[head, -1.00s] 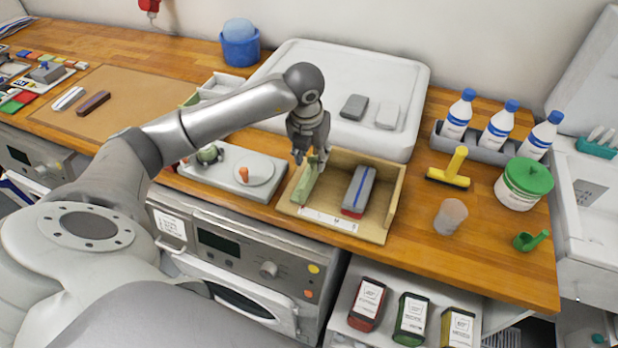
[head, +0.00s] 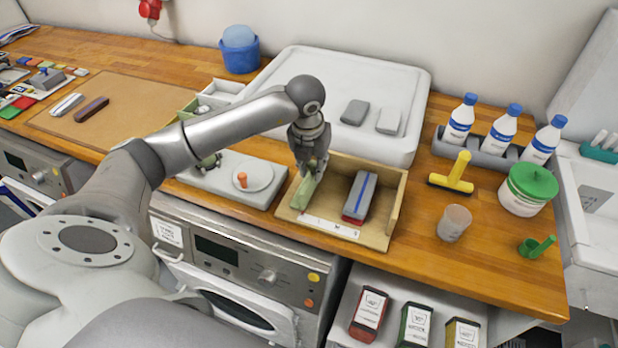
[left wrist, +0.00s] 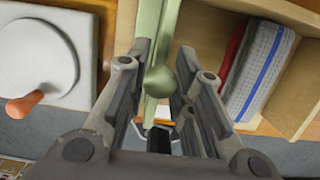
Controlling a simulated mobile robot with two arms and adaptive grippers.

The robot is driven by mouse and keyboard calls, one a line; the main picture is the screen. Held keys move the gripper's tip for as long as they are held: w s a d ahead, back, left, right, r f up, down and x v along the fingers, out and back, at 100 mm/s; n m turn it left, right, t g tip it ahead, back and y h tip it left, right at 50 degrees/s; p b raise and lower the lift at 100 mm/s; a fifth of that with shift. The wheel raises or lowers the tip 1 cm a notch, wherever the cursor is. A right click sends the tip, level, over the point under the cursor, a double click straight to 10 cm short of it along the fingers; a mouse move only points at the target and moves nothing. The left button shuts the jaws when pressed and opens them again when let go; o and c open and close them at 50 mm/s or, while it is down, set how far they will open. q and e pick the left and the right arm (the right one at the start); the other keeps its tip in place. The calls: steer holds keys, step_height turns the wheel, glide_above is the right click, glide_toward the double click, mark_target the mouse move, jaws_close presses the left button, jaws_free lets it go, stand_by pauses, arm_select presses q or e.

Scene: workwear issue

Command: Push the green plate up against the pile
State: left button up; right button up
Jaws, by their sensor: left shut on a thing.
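The green plate (head: 303,193) stands on edge in the left part of a shallow wooden box (head: 395,207). Its round green knob (left wrist: 160,82) is between the fingers of my left gripper (head: 309,172) in the left wrist view. My left gripper is shut on the plate by this knob, and its fingers hide part of the plate in the head view. The pile (head: 360,196), grey-blue with a blue stripe and red at the bottom, lies to the right in the same box. It also shows in the left wrist view (left wrist: 268,65). A clear gap separates plate and pile. My right gripper is not in view.
The box floor between plate and pile is free. Left of the box is a grey board (head: 215,180) with a white disc (head: 259,176) and orange knob. A white tray (head: 300,65) is behind. A clear cup (head: 454,223) stands to the right.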

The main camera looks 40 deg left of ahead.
arm_select(q)
steer(key=shift+d, duration=0.1)
steer(key=shift+w+d, duration=0.2)
steer(key=shift+d, duration=0.65)
steer(key=shift+w+d, duration=0.2)
steer(key=shift+d, duration=0.65)
steer(key=shift+w+d, duration=0.2)
steer(key=shift+d, duration=0.65)
steer(key=shift+w+d+b, duration=0.15)
steer(key=shift+w+d, duration=0.2)
steer(key=shift+d, duration=1)
steer(key=shift+w+d+b, duration=0.2)
steer(key=shift+w+d, duration=0.1)
steer(key=shift+d, duration=1.1)
steer(key=shift+w+d+b, duration=0.15)
steer(key=shift+w+d, duration=0.2)
steer(key=shift+d, duration=1)
steer(key=o, duration=0.6)
steer(key=shift+o, duration=0.2)
step_height(320, 180, up, 8)
steer(key=p, duration=0.4)
